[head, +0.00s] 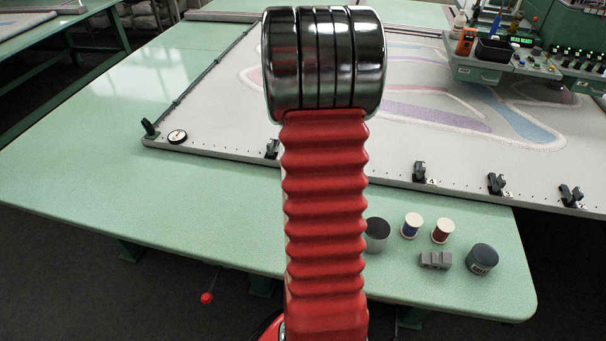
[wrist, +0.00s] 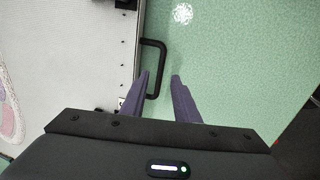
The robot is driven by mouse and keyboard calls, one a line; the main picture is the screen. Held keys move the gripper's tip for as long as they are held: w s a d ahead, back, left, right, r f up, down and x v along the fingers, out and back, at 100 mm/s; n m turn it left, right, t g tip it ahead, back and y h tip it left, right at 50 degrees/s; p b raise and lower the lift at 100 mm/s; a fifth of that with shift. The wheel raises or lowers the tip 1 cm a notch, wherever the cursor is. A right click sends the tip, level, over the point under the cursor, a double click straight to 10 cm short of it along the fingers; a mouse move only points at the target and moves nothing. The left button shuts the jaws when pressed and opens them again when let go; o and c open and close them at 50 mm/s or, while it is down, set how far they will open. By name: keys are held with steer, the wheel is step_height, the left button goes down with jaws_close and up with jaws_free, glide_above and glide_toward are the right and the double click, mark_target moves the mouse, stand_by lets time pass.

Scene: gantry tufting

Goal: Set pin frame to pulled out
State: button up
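The pin frame (head: 390,168) is the pale grey framed bed edged with small pins, lying over the green table. A light cloth with pastel loops is stretched across it. In the wrist view, the pin frame's edge (wrist: 123,72) runs down the left of centre, with a black U-shaped handle (wrist: 163,58) sticking out over the table. My gripper (wrist: 161,75) is open, with its purple fingers at the handle. The handle's outer bar appears between the fingertips in the picture; I cannot tell whether they touch. My red arm hides the gripper and handle in the head view.
The green table (head: 90,170) is clear at the left. Two thread spools (head: 411,226), dark round pots (head: 482,258) and a grey block (head: 435,261) stand at its front right. Black clamps (head: 496,184) line the frame edge. A green control console (head: 500,65) overhangs the back right.

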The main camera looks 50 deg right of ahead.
steer(key=shift+w+d+f, duration=0.1)
steer(key=shift+d+f, duration=0.05)
steer(key=shift+f, duration=0.8)
steer(key=shift+w+d+f, duration=0.1)
steer(key=shift+d+f, duration=0.05)
steer(key=shift+f, duration=0.8)
jaws_close()
